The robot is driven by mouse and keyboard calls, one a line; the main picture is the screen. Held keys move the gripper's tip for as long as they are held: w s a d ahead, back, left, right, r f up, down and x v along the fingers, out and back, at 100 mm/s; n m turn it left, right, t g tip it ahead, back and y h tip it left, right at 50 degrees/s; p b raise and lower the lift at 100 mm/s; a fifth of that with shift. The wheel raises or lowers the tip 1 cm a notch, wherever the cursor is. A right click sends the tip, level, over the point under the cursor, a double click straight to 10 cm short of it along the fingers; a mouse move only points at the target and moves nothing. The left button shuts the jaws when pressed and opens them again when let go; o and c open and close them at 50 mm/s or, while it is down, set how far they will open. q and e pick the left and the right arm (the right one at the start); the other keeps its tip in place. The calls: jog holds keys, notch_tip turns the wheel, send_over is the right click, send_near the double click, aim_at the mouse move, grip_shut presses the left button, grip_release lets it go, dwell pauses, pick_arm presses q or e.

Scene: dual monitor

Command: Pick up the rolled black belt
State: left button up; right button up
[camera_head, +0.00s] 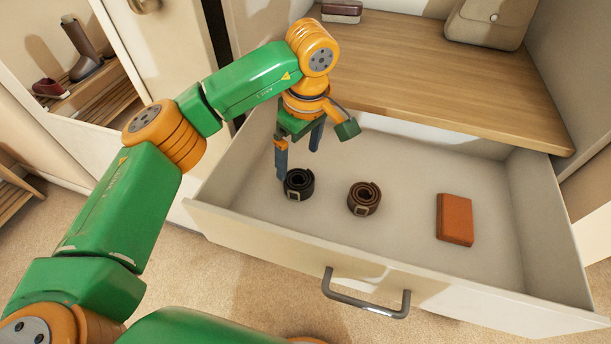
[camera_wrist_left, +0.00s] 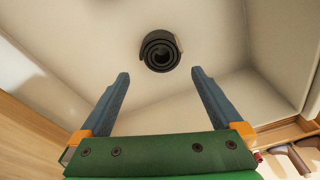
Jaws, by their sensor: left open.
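The rolled black belt (camera_head: 299,184) lies in the left part of the open drawer (camera_head: 410,262), next to a rolled brown belt (camera_head: 364,198). In the left wrist view the black belt (camera_wrist_left: 160,51) shows as a coil beyond the fingertips, centred between their lines. My left gripper (camera_head: 299,164) is open and empty above the drawer floor, close to the black belt in the head view. It also shows in the left wrist view (camera_wrist_left: 160,74), with its two blue fingers spread apart. My right gripper is not in view.
An orange-brown wallet (camera_head: 455,219) lies at the drawer's right. The drawer front has a grey handle (camera_head: 366,293). The drawer floor between belts and wallet is bare.

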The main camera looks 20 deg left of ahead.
aim_at(298, 179)
pick_arm(q)
notch_tip(298, 179, down, 8)
jog(key=shift+s+a+r+b, duration=0.1)
jog(key=shift+a+r+b, duration=0.1)
jog(key=shift+b, duration=0.15)
jog(key=shift+c, duration=0.2)
